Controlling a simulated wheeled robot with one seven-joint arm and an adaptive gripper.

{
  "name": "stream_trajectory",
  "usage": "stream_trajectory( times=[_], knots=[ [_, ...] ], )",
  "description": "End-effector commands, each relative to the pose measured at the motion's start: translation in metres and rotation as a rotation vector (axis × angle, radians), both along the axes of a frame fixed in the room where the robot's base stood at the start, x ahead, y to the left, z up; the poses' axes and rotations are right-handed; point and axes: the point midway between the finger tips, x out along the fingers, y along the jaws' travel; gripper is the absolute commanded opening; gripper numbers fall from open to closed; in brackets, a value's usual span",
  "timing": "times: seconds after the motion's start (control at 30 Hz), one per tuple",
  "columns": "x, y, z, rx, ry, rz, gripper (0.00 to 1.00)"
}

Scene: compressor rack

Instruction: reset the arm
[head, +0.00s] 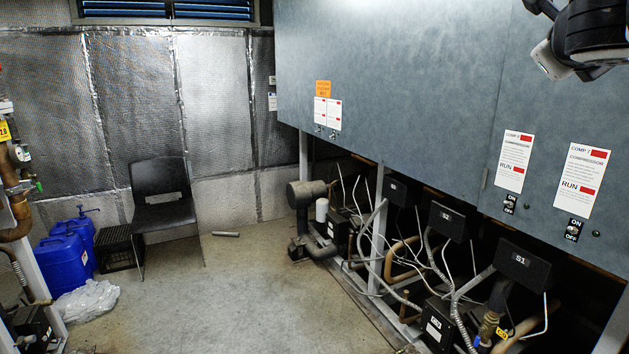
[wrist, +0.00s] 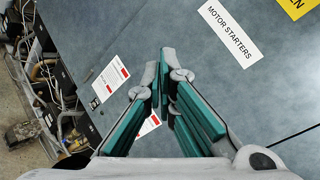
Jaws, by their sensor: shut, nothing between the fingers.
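My gripper (wrist: 160,72) shows in the wrist view with its green-padded fingers brought together at the tips and nothing between them. Behind it is the grey cabinet front (wrist: 195,30), with a white "MOTOR STARTERS" label (wrist: 230,30) to the right of the fingertips. Part of my arm shows at the upper right of the head view, in front of the grey cabinet (head: 410,80). The fingers cannot be made out in the head view.
Compressors with pipes and cables, including a black box marked S1 (head: 522,260), sit below the cabinet. Switches (head: 573,230) are on its front. A black chair (head: 162,205), blue canisters (head: 65,262) and a plastic bag (head: 86,300) stand left.

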Motion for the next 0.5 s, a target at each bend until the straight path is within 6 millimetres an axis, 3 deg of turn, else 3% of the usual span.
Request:
stream_trajectory(
  times=[0.03,0.17,0.3,0.4,0.5],
  knots=[
    [0.001,0.029,-0.002,-0.132,0.06,0.115,0.0],
    [-0.003,0.105,-0.025,-0.502,0.233,0.412,0.0],
    [-0.032,0.178,-0.08,-0.902,0.429,0.727,0.0],
    [-0.065,0.212,-0.129,-1.173,0.572,0.939,0.0],
    [-0.107,0.23,-0.181,-1.427,0.717,1.144,0.0]
  ],
)
